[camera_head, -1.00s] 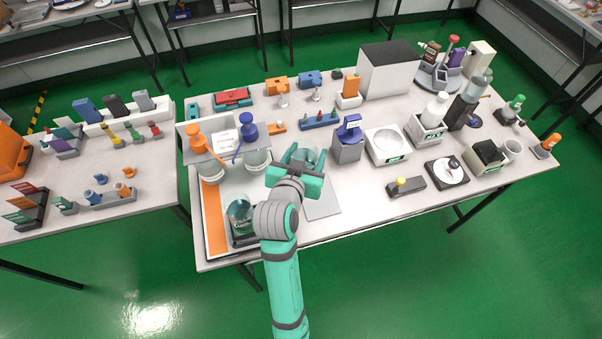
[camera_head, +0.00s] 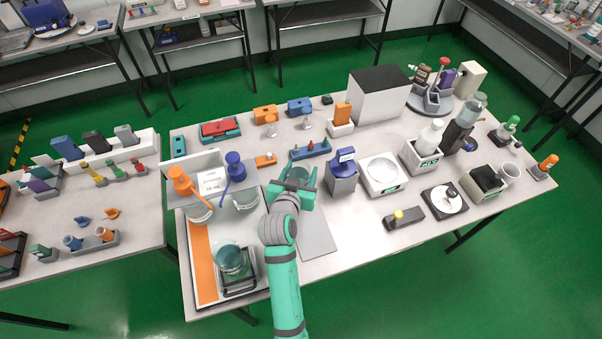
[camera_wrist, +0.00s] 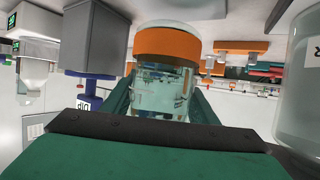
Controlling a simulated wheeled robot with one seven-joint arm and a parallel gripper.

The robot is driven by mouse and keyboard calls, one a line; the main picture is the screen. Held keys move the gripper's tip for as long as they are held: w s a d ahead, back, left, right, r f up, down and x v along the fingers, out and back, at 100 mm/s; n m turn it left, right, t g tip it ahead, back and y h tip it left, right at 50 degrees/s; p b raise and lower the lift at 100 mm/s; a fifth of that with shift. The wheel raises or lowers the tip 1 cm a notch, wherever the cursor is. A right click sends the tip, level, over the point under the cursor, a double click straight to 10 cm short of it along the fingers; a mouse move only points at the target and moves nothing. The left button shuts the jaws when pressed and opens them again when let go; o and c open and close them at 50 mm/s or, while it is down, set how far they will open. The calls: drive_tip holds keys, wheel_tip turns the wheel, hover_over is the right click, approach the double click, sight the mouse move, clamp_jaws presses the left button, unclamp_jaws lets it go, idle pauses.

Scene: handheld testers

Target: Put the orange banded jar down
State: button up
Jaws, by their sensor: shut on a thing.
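The orange banded jar (camera_wrist: 165,85) is clear glass with a wide orange band, and sits between my fingers in the wrist view. In the head view only part of its glass (camera_head: 299,174) shows between the fingers; the band is hidden there. My gripper (camera_head: 292,183) is shut on the jar, over the middle left of the main table (camera_head: 360,218), behind the grey mat (camera_head: 318,235). I cannot tell whether the jar's base touches the table.
A blue-topped grey block (camera_head: 342,178) stands close on the right. A glass beaker (camera_head: 231,260) stands front left. A small rack (camera_head: 310,150) lies behind.

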sight(301, 176)
drive_tip(key=f, duration=0.1)
drive_tip(key=w+f, duration=0.1)
drive_tip(key=f, duration=0.1)
drive_tip(key=shift+s+d+f, duration=0.1)
drive_tip(key=shift+s+f, duration=0.05)
drive_tip(key=shift+f, duration=0.2)
drive_tip(key=shift+f, duration=0.1)
drive_tip(key=o, duration=1.5)
drive_tip(key=shift+f, duration=0.1)
